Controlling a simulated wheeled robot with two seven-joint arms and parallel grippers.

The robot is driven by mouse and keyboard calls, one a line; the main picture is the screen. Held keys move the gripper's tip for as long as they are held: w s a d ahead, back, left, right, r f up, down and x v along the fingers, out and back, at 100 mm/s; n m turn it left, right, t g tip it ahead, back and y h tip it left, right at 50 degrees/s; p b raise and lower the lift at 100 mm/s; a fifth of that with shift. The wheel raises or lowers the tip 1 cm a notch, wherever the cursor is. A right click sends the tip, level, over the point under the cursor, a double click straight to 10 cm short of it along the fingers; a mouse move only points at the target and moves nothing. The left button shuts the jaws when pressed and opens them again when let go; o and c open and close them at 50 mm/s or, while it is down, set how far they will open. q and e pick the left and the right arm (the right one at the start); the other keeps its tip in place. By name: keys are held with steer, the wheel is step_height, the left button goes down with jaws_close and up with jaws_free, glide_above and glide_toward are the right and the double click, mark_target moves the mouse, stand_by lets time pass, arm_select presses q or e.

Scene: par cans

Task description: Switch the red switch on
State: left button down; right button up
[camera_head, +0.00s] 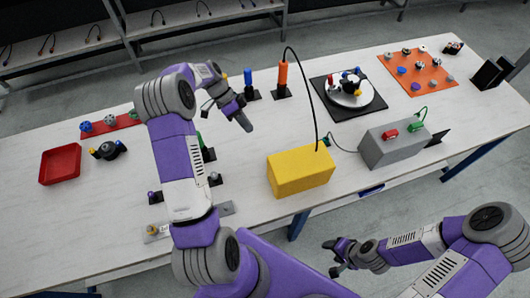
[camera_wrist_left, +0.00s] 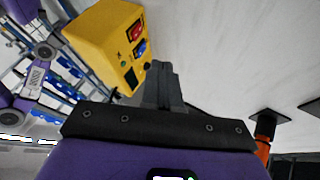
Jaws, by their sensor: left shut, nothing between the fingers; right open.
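The yellow box (camera_head: 300,171) stands near the table's front edge, its switch face hidden in the head view. In the left wrist view the yellow box (camera_wrist_left: 95,32) shows a red switch (camera_wrist_left: 136,31) beside a blue switch (camera_wrist_left: 140,47). I cannot tell which way the red switch is set. My left gripper (camera_head: 248,125) is shut and empty, behind and left of the box; its closed fingers (camera_wrist_left: 160,72) also show in the wrist view, apart from the switches. My right gripper (camera_head: 333,257) is open and empty, in front of the table.
A black cable (camera_head: 314,97) arches over the yellow box. A grey box (camera_head: 397,149) with red and green parts stands to its right. An orange cylinder (camera_head: 283,75) and a blue one (camera_head: 248,78) stand behind. A red tray (camera_head: 60,164) lies far left.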

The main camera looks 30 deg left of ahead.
arm_select(q)
steer(key=b+x, duration=0.1)
steer(key=x, duration=0.9)
steer(key=shift+s+d+r, duration=0.2)
steer(key=shift+s+d, duration=0.3)
steer(key=shift+d, duration=0.05)
steer(key=shift+s+d+r, duration=0.2)
steer(key=shift+s+d, duration=0.3)
steer(key=shift+d, duration=0.05)
steer(key=shift+s+d, duration=0.25)
steer(key=shift+d, duration=0.05)
arm_select(e)
steer(key=shift+f, duration=0.35)
arm_select(q)
steer(key=shift+d, duration=0.15)
